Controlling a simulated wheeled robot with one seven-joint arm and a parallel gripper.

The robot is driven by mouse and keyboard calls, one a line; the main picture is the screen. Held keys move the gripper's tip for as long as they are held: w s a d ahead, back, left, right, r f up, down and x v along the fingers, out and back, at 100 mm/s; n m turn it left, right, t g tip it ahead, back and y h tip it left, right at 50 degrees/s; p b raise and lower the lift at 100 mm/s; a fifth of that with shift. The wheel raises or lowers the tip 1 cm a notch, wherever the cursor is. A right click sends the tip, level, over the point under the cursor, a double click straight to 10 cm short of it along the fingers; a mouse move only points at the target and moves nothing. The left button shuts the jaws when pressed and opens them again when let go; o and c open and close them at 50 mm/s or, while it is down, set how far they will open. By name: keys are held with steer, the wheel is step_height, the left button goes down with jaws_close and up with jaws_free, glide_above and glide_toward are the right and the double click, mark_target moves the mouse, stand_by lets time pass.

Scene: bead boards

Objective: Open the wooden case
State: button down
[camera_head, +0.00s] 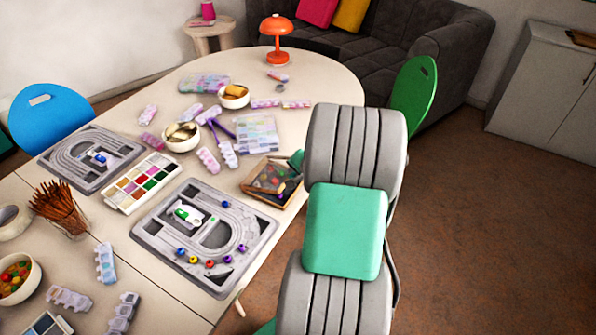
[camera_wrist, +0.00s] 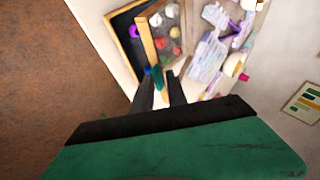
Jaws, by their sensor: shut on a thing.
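The wooden case (camera_head: 259,197) lies near the right edge of the table, with coloured beads in its dark inside. Its wood-framed lid (camera_head: 267,176) is tilted up, so the case is partly open. In the wrist view the lid (camera_wrist: 147,38) shows nearly edge-on as a wooden strip, with beads and a purple ring beside it. My gripper (camera_wrist: 160,82) is shut on the lid's near end, where a small teal piece shows.
A clear bead box (camera_head: 257,133) and small pastel boxes lie behind the case. A grey bead board (camera_head: 207,235) lies to its left front. Bowls and an orange lamp (camera_head: 277,35) stand farther back. A green chair (camera_head: 413,95) is behind my arm. Open floor lies right.

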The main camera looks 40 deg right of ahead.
steer(key=shift+a, duration=0.1)
steer(key=r+p, duration=0.1)
steer(key=w+r+g+p, duration=0.1)
steer(key=r+p, duration=0.1)
steer(key=shift+w+a+n+g+p, duration=0.3)
steer(key=shift+w+a+p, duration=0.05)
steer(key=shift+p, duration=0.05)
steer(key=shift+w+a+h, duration=0.1)
steer(key=shift+w+h, duration=0.05)
steer(key=shift+h, duration=0.15)
steer(key=w+r+g+p, duration=0.1)
steer(key=r+p, duration=0.1)
steer(key=shift+w+a+g+p, duration=0.35)
steer(key=shift+w+g+p, duration=0.05)
steer(key=shift+w+a+r+g+h, duration=0.1)
steer(key=shift+w+r+g+h, duration=0.2)
steer(key=shift+w+g, duration=0.1)
